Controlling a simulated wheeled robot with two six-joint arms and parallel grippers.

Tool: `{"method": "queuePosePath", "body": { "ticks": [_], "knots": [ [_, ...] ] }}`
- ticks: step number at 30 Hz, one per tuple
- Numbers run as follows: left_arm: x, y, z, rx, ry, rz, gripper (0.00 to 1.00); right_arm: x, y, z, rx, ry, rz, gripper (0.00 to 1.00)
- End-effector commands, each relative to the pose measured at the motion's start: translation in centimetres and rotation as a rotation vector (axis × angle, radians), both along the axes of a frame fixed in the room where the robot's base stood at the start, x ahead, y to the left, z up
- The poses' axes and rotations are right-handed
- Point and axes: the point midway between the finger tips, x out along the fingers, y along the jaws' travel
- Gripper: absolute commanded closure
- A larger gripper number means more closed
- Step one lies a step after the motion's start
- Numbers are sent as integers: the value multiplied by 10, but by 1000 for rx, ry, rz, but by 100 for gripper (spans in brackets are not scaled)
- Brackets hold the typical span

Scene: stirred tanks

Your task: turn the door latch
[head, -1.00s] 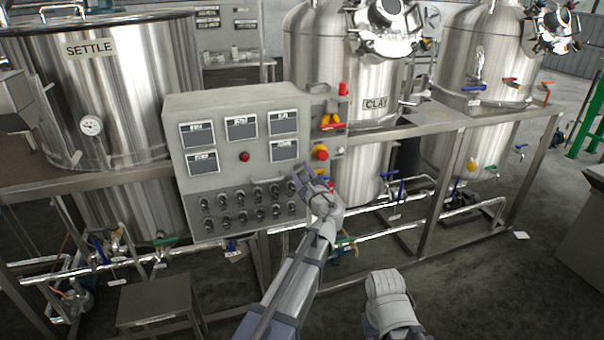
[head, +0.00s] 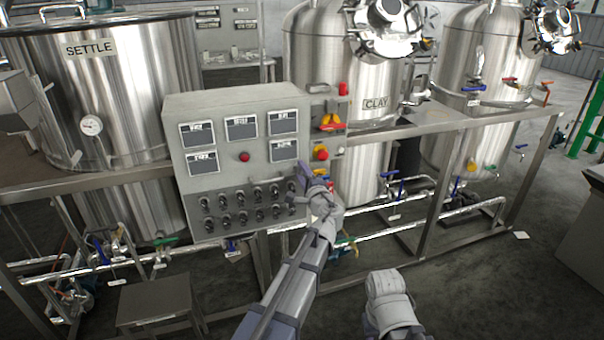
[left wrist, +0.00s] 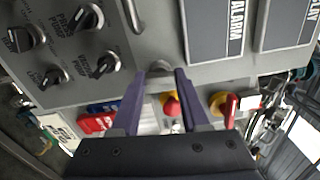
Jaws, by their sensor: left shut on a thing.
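The grey control cabinet (head: 215,130) stands in front of the tanks in the head view. My left gripper (head: 299,177) is at the right edge of its door. In the left wrist view my left gripper (left wrist: 162,74) has its two purple fingers around a small grey latch (left wrist: 160,70) at the door's edge. The fingers are shut on it, and they hide part of it. In the head view the gripper covers the latch, so its angle is hard to tell there. My right gripper is out of view; only part of my right arm shows at the bottom.
Black knobs (left wrist: 88,17) sit on the door beside the fingers. A metal door handle (left wrist: 133,14) is close by. Beyond the edge are a red emergency button (head: 321,153) and a red-and-yellow switch (head: 330,121). Pipes with valves run below.

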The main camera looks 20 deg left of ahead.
Motion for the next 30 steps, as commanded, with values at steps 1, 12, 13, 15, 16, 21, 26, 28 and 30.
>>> {"method": "queuePosePath", "body": {
  "ticks": [1,12,13,15,16,21,26,28,30],
  "knots": [
    [0,0,0,-20,-13,1,100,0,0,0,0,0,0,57],
    [-1,0,0,-102,-68,1,100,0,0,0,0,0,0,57],
    [0,0,0,-105,-70,1,100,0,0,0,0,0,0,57],
    [-1,0,0,-108,-72,1,100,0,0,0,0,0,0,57],
    [-1,0,0,-109,-73,1,100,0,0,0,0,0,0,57],
    [-1,0,0,-110,-73,1,100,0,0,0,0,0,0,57],
    [-1,0,0,-110,-73,1,100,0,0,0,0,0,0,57],
    [0,0,0,-110,-73,1,47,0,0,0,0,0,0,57],
    [0,0,0,-109,-73,1,39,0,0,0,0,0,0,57]
  ]
}}
